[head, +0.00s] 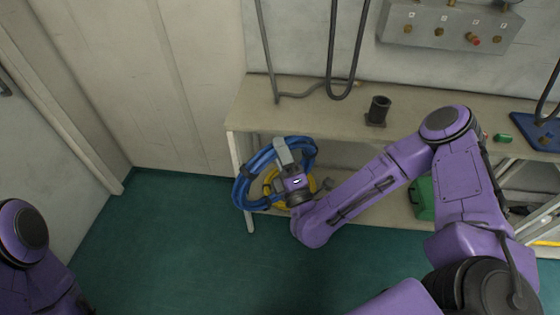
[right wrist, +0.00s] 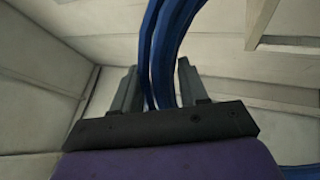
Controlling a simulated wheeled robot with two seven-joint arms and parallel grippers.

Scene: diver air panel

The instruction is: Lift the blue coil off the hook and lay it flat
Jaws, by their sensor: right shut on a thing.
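The blue coil (head: 247,180) is a bundle of blue hose loops in front of the left end of the bench, near its front left leg. My right gripper (head: 283,146) is at the top of the coil and shut on it. In the right wrist view, the blue coil (right wrist: 168,50) passes between the two grey fingers of my right gripper (right wrist: 158,88). The hook cannot be made out; my gripper and the coil cover that area. My left gripper is out of view; only part of my left arm shows at the lower left.
The bench (head: 290,118) has a lower shelf (head: 385,212). A yellow coil (head: 270,184) shows behind the blue one. A dark cylinder (head: 378,109) stands on the bench top, below a grey valve panel (head: 450,25). A green case (head: 423,198) is under the bench. The green floor (head: 170,240) at left is clear.

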